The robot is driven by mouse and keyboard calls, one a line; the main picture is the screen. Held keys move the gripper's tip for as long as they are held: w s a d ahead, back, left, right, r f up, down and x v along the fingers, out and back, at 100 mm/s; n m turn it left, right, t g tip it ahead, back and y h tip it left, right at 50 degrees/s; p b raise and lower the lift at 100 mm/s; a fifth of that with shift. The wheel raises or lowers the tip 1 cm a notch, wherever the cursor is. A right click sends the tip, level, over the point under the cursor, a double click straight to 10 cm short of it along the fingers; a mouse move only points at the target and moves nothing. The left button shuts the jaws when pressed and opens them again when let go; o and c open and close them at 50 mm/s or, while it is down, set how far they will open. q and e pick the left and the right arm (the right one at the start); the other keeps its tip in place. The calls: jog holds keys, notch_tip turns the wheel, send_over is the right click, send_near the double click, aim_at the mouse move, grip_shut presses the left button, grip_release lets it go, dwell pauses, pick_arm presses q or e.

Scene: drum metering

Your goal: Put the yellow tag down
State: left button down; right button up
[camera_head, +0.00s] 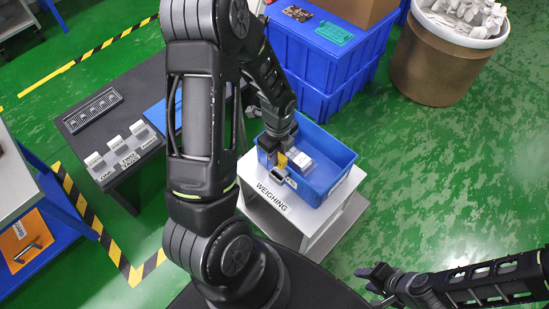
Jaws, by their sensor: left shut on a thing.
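The yellow tag (282,160) is a small yellow patch at my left gripper's fingers, largely hidden by them. My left gripper (278,164) is shut on it, at the near left part of a blue bin (343,177). I cannot tell whether the tag touches the bin. The bin stands on a pale stand marked WEIGHING (272,197) and has whitish items (301,161) inside. My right gripper (372,283) is low at the right, over the floor, away from the bin; its finger gap is unclear.
A dark table (83,142) at left holds a slotted rack (93,109) and several labelled white holders (122,151). Blue crates (325,66) and a brown drum (435,65) stand behind. An orange panel (24,239) is at far left. Green floor is open at right.

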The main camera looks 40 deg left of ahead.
pick_arm(q)
jog(key=shift+w+d+r+n, duration=0.1)
jog(key=shift+w+d+n, duration=0.2)
jog(key=shift+w+n, duration=0.15)
jog(key=w+d+r+n, duration=0.1)
jog(key=w+d+n, duration=0.3)
jog(key=n, duration=0.5)
jog(key=w+d+r+n, duration=0.2)
jog(key=w+d+n, duration=0.2)
jog(key=d+n, duration=0.4)
jog(key=shift+w+d+r+n, duration=0.2)
jog(key=shift+w+r+n, duration=0.15)
jog(key=shift+n, duration=0.1)
jog(key=shift+s, duration=0.1)
